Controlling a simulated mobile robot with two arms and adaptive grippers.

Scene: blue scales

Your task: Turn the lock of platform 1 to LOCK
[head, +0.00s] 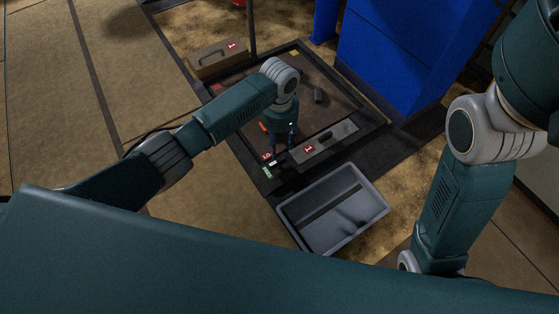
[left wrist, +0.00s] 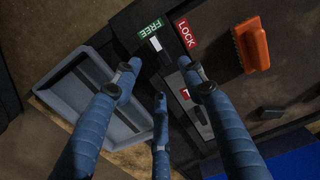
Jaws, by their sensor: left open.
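The platform (head: 345,98) is a dark square plate with a raised frame. At its near left corner are a green FREE label (left wrist: 151,29) and a red LOCK label (left wrist: 185,34); in the head view they show small, FREE (head: 267,173) and LOCK (head: 266,156). A small lock lever (left wrist: 156,43), dark with a pale part, sits just below FREE in the left wrist view, nearer FREE than LOCK. My left gripper (head: 283,150) points down over this corner. In the left wrist view its fingers (left wrist: 160,86) are spread and empty, apart from the lever. My right gripper is out of view.
A grey tray (head: 372,206) lies beside the platform's near edge. A red "1" tag (head: 309,148) marks a grey strip with a dark handle. An orange-handled brush-like object (left wrist: 251,45) lies on the plate. A brown case (head: 217,60) and blue cabinet (head: 400,55) stand behind.

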